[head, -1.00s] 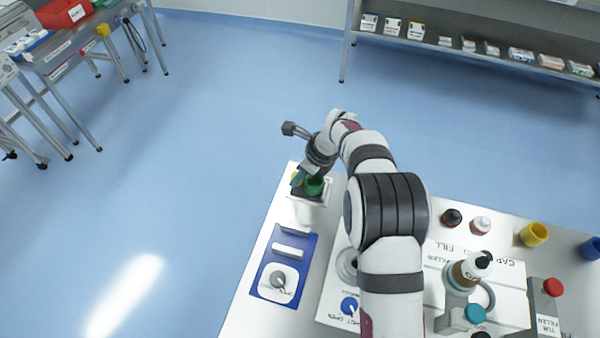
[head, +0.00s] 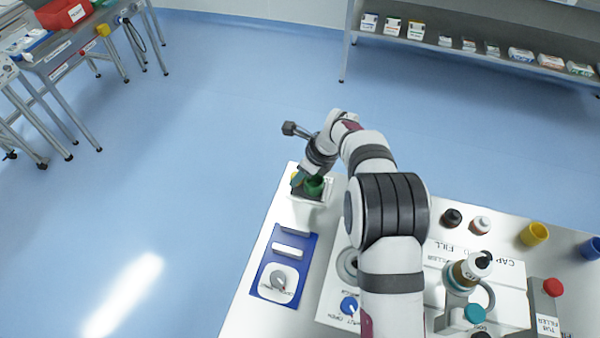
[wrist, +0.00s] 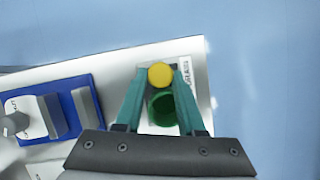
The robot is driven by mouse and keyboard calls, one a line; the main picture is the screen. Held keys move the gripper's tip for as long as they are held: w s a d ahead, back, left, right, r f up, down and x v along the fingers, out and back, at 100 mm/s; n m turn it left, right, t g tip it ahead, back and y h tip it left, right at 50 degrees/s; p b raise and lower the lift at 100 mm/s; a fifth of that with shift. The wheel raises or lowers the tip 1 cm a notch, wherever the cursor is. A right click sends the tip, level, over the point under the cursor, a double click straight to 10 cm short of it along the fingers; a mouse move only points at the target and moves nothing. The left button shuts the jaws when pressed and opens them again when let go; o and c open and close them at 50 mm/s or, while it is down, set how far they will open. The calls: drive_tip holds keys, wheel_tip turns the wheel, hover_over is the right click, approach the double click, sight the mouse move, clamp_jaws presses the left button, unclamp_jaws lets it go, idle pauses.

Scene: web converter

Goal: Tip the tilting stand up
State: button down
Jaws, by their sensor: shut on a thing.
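The tilting stand appears to be the small unit at the far left corner of the bench, with a green cup (head: 315,186) and a yellow knob (wrist: 160,75). The green cup also shows in the wrist view (wrist: 162,108), with its round opening facing the camera. My gripper (wrist: 161,74) has its teal fingers on either side of the yellow knob and is shut on it. The green cup sits between the fingers, nearer the palm. In the head view my gripper (head: 297,180) partly hides the stand, and its exact tilt is hard to tell.
A blue panel (head: 262,289) with a dial lies on the bench nearer the camera. A bottle (head: 466,272) in a holder, a yellow cup (head: 534,234) and a red knob (head: 552,287) stand to the right. Open floor lies beyond the bench's left edge.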

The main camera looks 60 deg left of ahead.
drive_tip(key=shift+w+d+r+g+y, duration=0.35)
drive_tip(key=shift+r+g+y, duration=0.1)
drive_tip(key=shift+g+y, duration=0.15)
drive_tip(key=shift+w+d+r+g+y, duration=0.35)
drive_tip(key=shift+r+g+y, duration=0.05)
drive_tip(key=shift+g+y, duration=0.2)
drive_tip(key=shift+w+d+r+g+y, duration=0.3)
drive_tip(key=shift+w+d+g+y, duration=0.2)
drive_tip(key=shift+g+y, duration=0.1)
drive_tip(key=shift+w+d+r+g+y, duration=0.35)
drive_tip(key=shift+w+g+y, duration=0.15)
drive_tip(key=shift+y, duration=0.1)
drive_tip(key=shift+d, duration=0.15)
drive_tip(key=c, duration=0.5)
unclamp_jaws()
drive_tip(key=v, duration=1.5)
drive_tip(key=shift+w+d, duration=0.35)
drive_tip(key=shift+f, duration=0.1)
